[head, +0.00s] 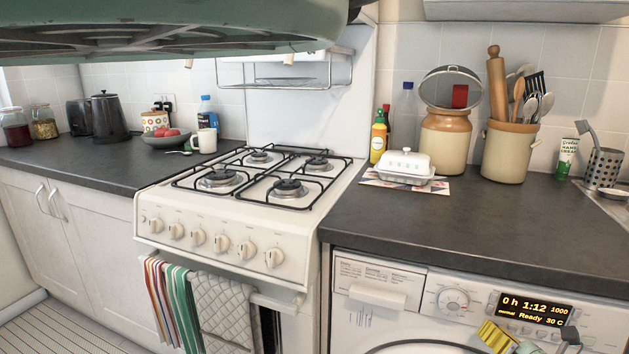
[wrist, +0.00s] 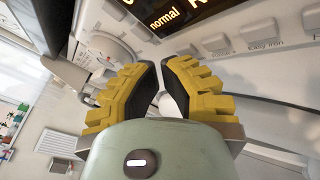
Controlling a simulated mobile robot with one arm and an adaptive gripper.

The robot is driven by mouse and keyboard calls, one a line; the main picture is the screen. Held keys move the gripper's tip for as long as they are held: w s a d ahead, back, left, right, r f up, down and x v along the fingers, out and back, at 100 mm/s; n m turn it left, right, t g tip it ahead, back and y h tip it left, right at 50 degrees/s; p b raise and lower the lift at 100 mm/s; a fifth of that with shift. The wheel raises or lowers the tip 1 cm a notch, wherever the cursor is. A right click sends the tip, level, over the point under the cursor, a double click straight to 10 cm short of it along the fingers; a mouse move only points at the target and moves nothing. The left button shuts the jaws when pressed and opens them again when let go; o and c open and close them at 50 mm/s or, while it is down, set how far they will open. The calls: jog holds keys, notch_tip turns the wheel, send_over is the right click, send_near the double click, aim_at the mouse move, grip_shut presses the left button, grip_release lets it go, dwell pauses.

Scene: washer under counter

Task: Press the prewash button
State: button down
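The washer's control panel shows at the lower right of the head view, with a lit display (head: 534,309) reading "0h 1:12 1000 normal Ready 30 C". In the wrist view, small white buttons lie below the display (wrist: 188,20). One button (wrist: 260,30) is labelled "Easy iron"; other buttons (wrist: 215,43) sit beside it. I cannot read a prewash label. My gripper (wrist: 159,62) has yellow fingers with black pads, brought close together with a narrow gap and nothing held. Its tips appear just in front of the panel; contact cannot be told. In the head view, it (head: 500,338) is cut off below.
The washer's dial (head: 453,301) and detergent drawer (head: 378,293) are left of the display. The dark countertop (head: 450,225) overhangs above. The cooker (head: 230,245) stands left, with towels (head: 175,305) hanging in front.

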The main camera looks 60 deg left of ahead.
jog(key=shift+w+a, duration=0.1)
jog(key=shift+a, duration=0.15)
dwell(0.4)
jog(key=shift+d, duration=0.15)
jog(key=shift+s+d, duration=0.25)
jog(key=shift+s, duration=0.35)
jog(key=s+d, duration=0.2)
jog(key=s, duration=0.1)
jog(key=s+d+b, duration=0.1)
jog(key=shift+s+d, duration=0.25)
jog(key=shift+s, duration=0.15)
